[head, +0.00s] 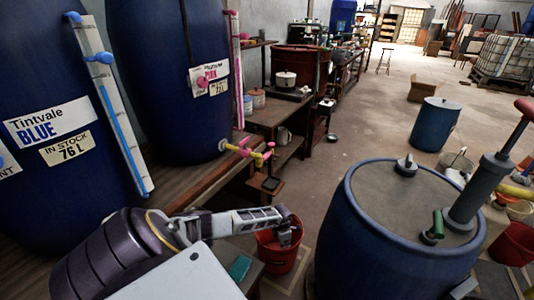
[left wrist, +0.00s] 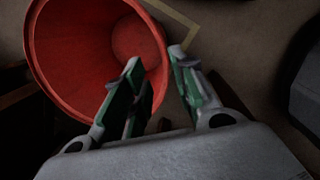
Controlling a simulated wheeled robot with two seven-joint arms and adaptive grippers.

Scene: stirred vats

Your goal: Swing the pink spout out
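The pink vat (head: 165,60) is a big dark blue drum labelled "PINK" on the bench at the left. A yellow tap (head: 234,147) with pink parts, the pink spout (head: 259,159) among them, sticks out low on its right side. Its exact angle is too small to tell. My left gripper (head: 288,236) is below and in front of the tap, apart from it, over a red bucket (head: 268,262). In the left wrist view its green-padded fingers (left wrist: 156,68) are apart and empty, with the red bucket (left wrist: 60,60) behind them. My right gripper is not in view.
The blue vat (head: 45,170) stands at the left. A small dark square plate (head: 271,184) is below the tap. A blue barrel (head: 350,225) with a hand pump (head: 478,190) stands close on the right. Open floor (head: 360,120) lies beyond.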

